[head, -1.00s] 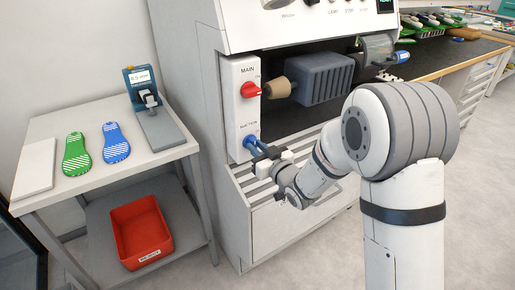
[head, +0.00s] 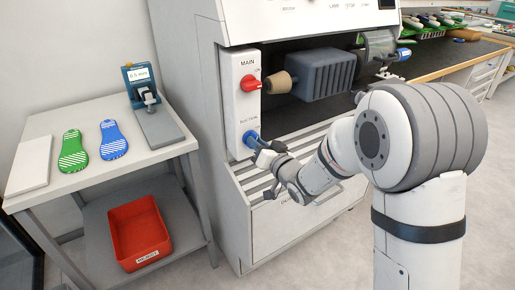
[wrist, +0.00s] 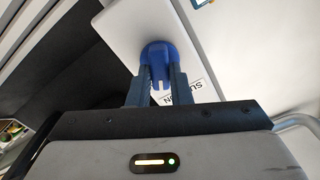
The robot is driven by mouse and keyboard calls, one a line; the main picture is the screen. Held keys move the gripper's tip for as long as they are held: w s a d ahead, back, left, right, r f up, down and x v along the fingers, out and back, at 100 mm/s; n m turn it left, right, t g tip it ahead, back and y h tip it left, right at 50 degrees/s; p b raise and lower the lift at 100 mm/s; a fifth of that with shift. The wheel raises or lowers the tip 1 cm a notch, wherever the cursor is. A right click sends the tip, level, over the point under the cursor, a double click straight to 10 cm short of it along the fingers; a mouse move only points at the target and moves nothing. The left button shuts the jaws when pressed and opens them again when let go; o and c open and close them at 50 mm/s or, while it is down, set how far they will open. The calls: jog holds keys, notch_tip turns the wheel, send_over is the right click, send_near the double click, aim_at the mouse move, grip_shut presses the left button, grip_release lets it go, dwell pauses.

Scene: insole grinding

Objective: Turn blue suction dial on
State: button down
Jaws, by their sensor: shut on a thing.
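The blue suction dial (head: 251,138) is on the lower part of the machine's white control panel, under the red MAIN dial (head: 250,83). My gripper (head: 257,143) is at the blue dial, reaching it from the front right. In the wrist view, the blue dial (wrist: 157,53) sits between the two dark fingers of my gripper (wrist: 157,82), which are shut on its grip. A white mark shows on the dial's grip between the fingers. The SUCTION label (wrist: 194,92) beside it is partly hidden by a finger.
The grinding machine's slatted grille (head: 290,165) lies just below and right of the dial. A side table (head: 100,177) at left holds a green insole (head: 73,150), a blue insole (head: 113,139) and a gauge (head: 146,90). A red bin (head: 139,231) is on its lower shelf.

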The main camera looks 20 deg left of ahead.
jog(key=m, duration=1.2)
jog(key=shift+f, duration=0.15)
jog(key=shift+w+m, duration=0.1)
jog(key=shift+m, duration=0.3)
jog(key=c, duration=1.3)
grip_release()
jog(key=shift+b+v, duration=0.4)
jog(key=shift+v, duration=3.55)
jog(key=shift+w+d, duration=0.1)
